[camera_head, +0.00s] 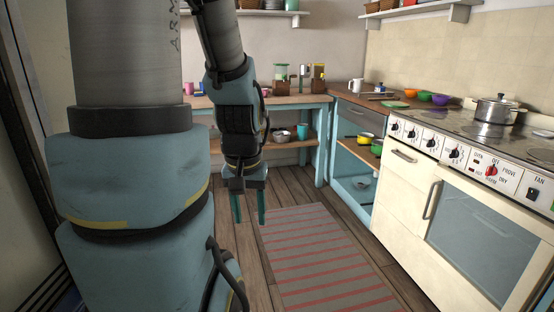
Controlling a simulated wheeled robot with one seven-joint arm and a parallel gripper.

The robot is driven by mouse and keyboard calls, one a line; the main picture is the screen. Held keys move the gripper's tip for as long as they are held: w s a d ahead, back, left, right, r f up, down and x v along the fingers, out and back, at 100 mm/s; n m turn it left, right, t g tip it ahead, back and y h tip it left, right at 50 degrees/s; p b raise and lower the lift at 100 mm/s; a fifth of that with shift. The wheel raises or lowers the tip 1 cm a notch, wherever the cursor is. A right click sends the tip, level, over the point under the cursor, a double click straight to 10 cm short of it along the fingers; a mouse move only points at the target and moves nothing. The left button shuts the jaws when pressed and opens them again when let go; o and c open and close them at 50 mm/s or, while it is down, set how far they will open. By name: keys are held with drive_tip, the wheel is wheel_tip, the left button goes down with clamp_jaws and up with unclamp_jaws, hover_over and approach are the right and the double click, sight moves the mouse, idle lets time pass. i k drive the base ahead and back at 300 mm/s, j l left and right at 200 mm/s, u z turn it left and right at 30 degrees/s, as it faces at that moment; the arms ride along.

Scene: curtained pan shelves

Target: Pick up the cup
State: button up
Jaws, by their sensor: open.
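A teal cup (301,131) stands upright on the lower wooden shelf of the blue table at the back. A small pink cup-like thing (188,88) stands on the tabletop, partly beside my arm. I cannot tell which of them is the cup of the task. My gripper (249,222) hangs pointing down with its two teal fingers apart and nothing between them. It is over the floor, nearer to me than the table and well apart from both cups.
The blue table (318,148) holds jars on top and metal pots (281,135) below. A striped rug (325,258) lies on the wood floor. The cream stove (470,225) stands right, with a steel pot (494,109) on top. An open blue cabinet (351,160) holds coloured pots.

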sight(265, 91)
drive_tip(key=i, duration=2.1)
drive_tip(key=i+l+u, duration=0.1)
drive_tip(key=i, duration=0.9)
drive_tip(key=i+l, duration=0.1)
drive_tip(key=i, duration=0.95)
drive_tip(key=i+l+u, duration=0.1)
drive_tip(key=i+u, duration=0.15)
drive_tip(key=i, duration=0.2)
drive_tip(key=i+l+u, duration=0.25)
drive_tip(key=i, duration=0.2)
drive_tip(key=i+j, duration=0.05)
drive_tip(key=j, duration=0.05)
